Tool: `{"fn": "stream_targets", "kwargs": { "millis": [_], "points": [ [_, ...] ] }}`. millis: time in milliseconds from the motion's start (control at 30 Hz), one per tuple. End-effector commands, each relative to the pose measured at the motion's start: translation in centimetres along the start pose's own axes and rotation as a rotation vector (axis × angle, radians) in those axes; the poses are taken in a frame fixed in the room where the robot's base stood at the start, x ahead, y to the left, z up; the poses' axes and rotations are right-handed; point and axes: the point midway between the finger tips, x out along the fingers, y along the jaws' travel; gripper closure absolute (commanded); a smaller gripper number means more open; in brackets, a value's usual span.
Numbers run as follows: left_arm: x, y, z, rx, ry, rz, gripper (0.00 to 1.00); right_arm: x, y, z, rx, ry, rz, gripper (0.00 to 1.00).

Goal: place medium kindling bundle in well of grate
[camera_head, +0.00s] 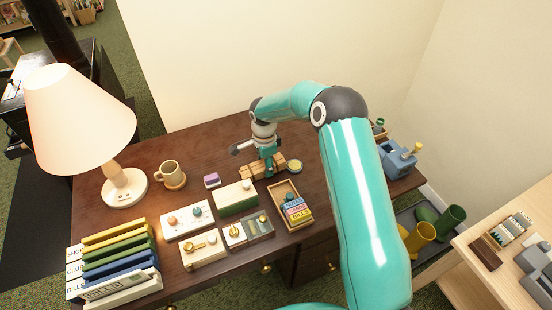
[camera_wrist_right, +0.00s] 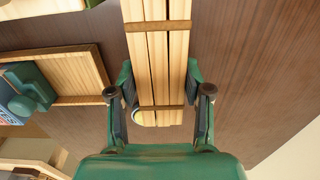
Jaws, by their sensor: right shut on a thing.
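The kindling bundle (camera_wrist_right: 155,62) is several pale sticks with two brown bands. In the wrist view it runs up between the fingers of my right gripper (camera_wrist_right: 160,92), which is shut on it. In the head view the bundle (camera_head: 252,172) is low over or on the dark desk, behind the cream-and-green box, and my right gripper (camera_head: 267,160) reaches down onto it. I cannot tell whether the bundle touches the desk. I cannot make out the grate in either view. My left gripper is not in view.
A round tin (camera_head: 294,166) is right beside the bundle. A black stove-like unit (camera_head: 95,75) stands behind left.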

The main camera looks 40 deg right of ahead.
Motion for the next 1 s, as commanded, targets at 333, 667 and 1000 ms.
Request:
{"fn": "stream_targets", "kwargs": {
  "millis": [333, 667, 1000],
  "points": [
    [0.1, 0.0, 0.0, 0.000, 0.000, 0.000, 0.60, 0.5, 0.3, -0.1, 0.000, 0.000, 0.011, 0.26],
    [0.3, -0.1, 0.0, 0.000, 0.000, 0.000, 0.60, -0.4, 0.2, -0.1, 0.001, 0.000, 0.006, 0.26],
    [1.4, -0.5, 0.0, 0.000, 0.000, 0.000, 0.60, -6.3, 0.1, -0.1, 0.002, 0.000, 0.002, 0.26]
  ]
}}
